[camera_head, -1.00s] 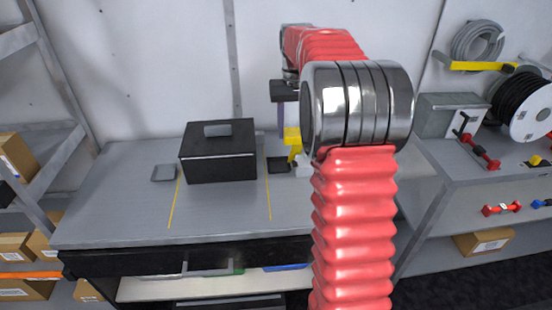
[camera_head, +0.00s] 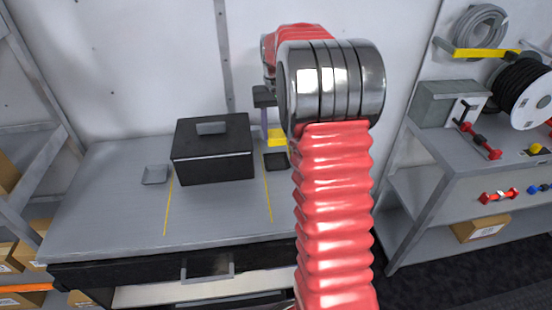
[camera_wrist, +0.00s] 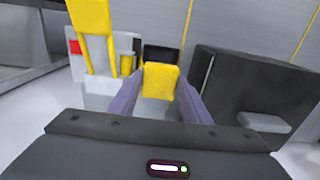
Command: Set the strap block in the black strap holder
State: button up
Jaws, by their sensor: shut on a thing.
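The yellow strap block (camera_wrist: 160,80) is between the purple fingers of my gripper (camera_wrist: 158,98) in the wrist view, and the fingers are shut on it. In the head view the strap block (camera_head: 277,137) shows beside one purple finger (camera_head: 264,122), partly hidden by my arm. The black strap holder (camera_head: 276,161) is a small dark square on the bench, right of the black box. In the wrist view the holder (camera_wrist: 161,53) shows just beyond the block, which covers part of it. The block appears apart from it; its exact height is unclear.
A large black box (camera_head: 213,165) with a grey handle stands close to the holder. A yellow upright piece (camera_wrist: 92,40) on a pale base stands on its other side. A small grey tray (camera_head: 155,175) lies left of the box. The bench front (camera_head: 215,215) is clear.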

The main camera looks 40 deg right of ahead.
aim_at(276, 135)
jog(key=shift+f, duration=2)
jog(key=shift+f, duration=0.15)
jog(key=shift+f, duration=2.35)
jog(key=shift+s+f, duration=0.1)
jog(key=shift+f, duration=0.15)
jog(key=o, duration=0.8)
jog(key=shift+r, duration=0.1)
notch_tip(276, 135, up, 12)
jog(key=shift+r, duration=0.1)
